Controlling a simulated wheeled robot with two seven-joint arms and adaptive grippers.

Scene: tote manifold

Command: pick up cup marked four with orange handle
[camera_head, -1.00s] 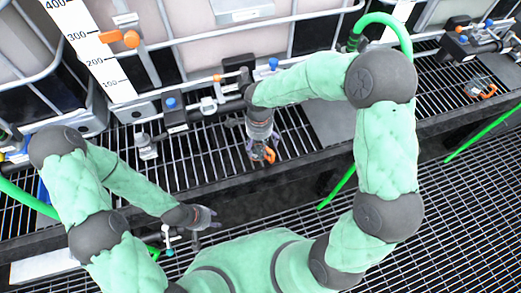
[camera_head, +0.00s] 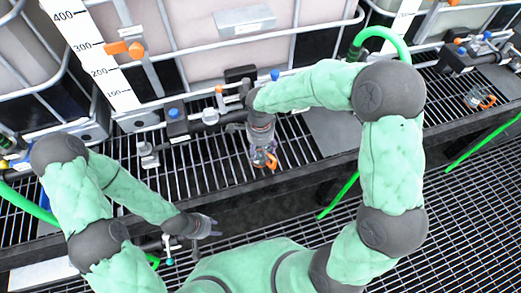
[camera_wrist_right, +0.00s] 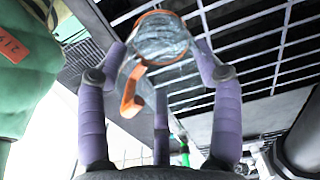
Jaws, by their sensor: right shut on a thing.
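A clear cup with an orange handle (camera_head: 267,161) is between the fingers of my right gripper (camera_head: 260,147), over the front part of the grated shelf (camera_head: 215,165). In the right wrist view the purple fingers of my right gripper (camera_wrist_right: 168,58) close around the cup (camera_wrist_right: 162,40), with the handle (camera_wrist_right: 131,94) hanging out at the left. No mark four can be read on it. I cannot tell whether the cup touches the grating. My left gripper (camera_head: 205,226) is in front of the shelf, away from the cup; its finger opening is unclear.
Another clear cup with an orange handle (camera_head: 480,98) sits on the shelf at the right. Large caged totes (camera_head: 290,45) with valves stand behind. A dark shelf edge (camera_head: 300,172) runs along the front. Green hoses (camera_head: 484,139) cross the right side.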

